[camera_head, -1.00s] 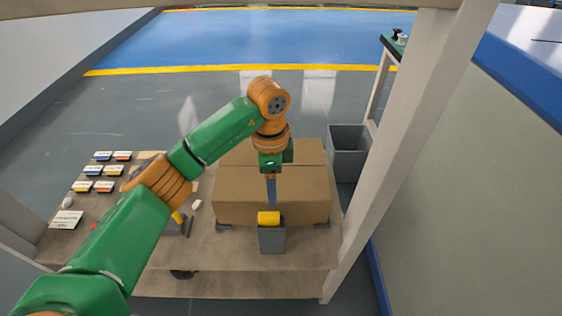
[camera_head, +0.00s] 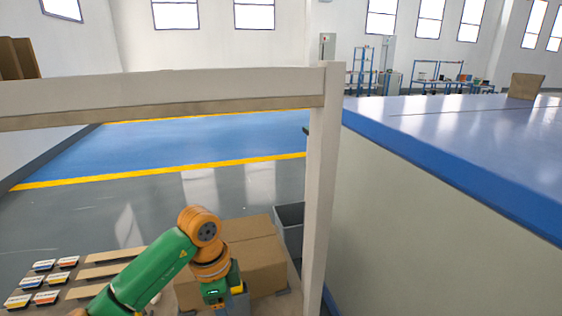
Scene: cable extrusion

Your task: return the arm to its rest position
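My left arm, green with orange joints, comes in from the lower left and bends down over the wooden table. The body of my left gripper (camera_head: 215,292) points down at the bottom of the picture, in front of the cardboard box (camera_head: 262,257). Its fingertips are not clear, so I cannot tell whether it is open or shut. A small grey container (camera_head: 237,302) shows partly behind and beside the gripper, and a bit of yellow shows by it. My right gripper is not in view.
A pale post and crossbeam (camera_head: 322,190) frame the table. Labelled small boxes (camera_head: 42,279) lie at left by wooden slats (camera_head: 112,256). A large blue-topped block (camera_head: 450,140) fills the right. The blue floor beyond is clear.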

